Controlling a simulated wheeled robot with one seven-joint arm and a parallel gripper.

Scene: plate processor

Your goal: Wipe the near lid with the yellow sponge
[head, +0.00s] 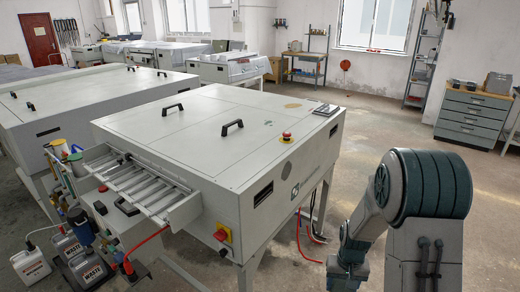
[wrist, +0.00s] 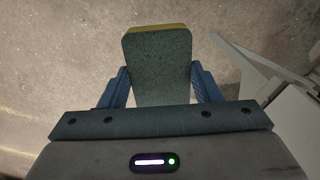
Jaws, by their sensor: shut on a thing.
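The yellow sponge (wrist: 157,65) shows in the wrist view, with a grey-green face towards the camera and a yellow strip along its far edge. My gripper (wrist: 160,82) is shut on it, one finger on each side, with bare floor behind. The near lid (head: 215,155) is the pale flat top of the nearest machine in the head view. It has black handles, and small green and tan marks show towards its back right. In the head view my arm is at the right, beside the machine; the sponge and fingertips are not visible there.
Waste bottles (head: 85,270) stand at lower left. A drawer cabinet (head: 472,117) stands at the back right. Floor between is clear.

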